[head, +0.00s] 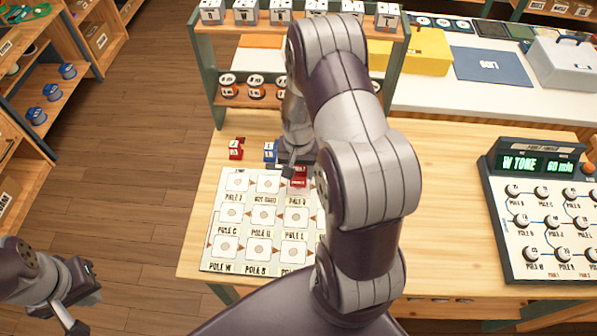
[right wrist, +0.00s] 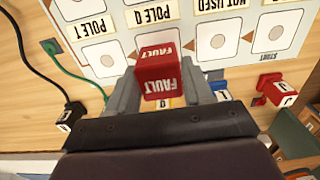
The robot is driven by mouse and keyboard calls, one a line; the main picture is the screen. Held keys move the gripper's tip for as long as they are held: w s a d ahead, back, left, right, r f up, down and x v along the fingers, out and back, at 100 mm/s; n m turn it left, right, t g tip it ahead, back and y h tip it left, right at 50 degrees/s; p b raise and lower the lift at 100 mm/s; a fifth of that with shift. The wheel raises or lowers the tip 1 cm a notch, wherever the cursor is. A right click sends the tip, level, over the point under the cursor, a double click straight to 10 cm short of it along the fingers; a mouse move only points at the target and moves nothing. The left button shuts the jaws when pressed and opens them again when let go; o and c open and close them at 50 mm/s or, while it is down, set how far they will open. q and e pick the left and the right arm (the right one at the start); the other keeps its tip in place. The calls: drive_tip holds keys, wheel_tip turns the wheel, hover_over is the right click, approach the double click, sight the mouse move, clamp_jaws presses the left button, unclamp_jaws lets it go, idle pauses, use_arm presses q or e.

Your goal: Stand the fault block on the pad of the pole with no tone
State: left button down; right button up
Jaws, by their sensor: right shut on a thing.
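The red fault block (head: 299,179) is held in my right gripper (head: 292,168), over the back edge of the pole board (head: 212,262). In the right wrist view the fault block (right wrist: 160,82) sits between both fingers, its FAULT lettering facing the camera. The board has rows of white square pads with round marks, labelled with pole names. The wrist view shows pads near labels POLE T, POLE Q, NOT USED and START, upside down. My right arm hides the board's right part in the head view. My left gripper (head: 72,305) is at the lower left, away from the board; its jaw opening is unclear.
A red block (head: 235,150) and a blue block (head: 270,152) stand behind the board. A panel with dials and a green display reading W TONE, 60 min (head: 538,163) is at right. A shelf rack (head: 208,75) stands behind. Black and green cables (right wrist: 75,72) lie beside the board.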

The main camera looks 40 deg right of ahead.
sight(298, 170)
wheel_tip(298, 170, down, 2)
drive_tip(key=shift+d+f, duration=0.1)
drive_tip(key=shift+f, duration=0.05)
drive_tip(key=shift+f, duration=0.2)
drive_tip(key=o, duration=1)
drive_tip(key=shift+o, duration=0.2)
drive_tip(key=shift+r, duration=0.1)
drive_tip(key=r, duration=1.2)
drive_tip(key=shift+a+r+b, duration=0.2)
drive_tip(key=shift+a+b, duration=0.1)
drive_tip(key=shift+b, duration=0.05)
drive_tip(key=s+a+r+n, duration=0.2)
drive_tip(key=s+a+n, duration=0.2)
drive_tip(key=a, duration=0.2)
drive_tip(key=s+a+r+n+t, duration=0.1)
drive_tip(key=s+a+r+n, duration=0.1)
drive_tip(key=a, duration=0.4)
drive_tip(key=shift+s+a+r+n, duration=0.2)
drive_tip(key=shift+s+a+n, duration=0.15)
drive_tip(key=shift+s+n, duration=0.65)
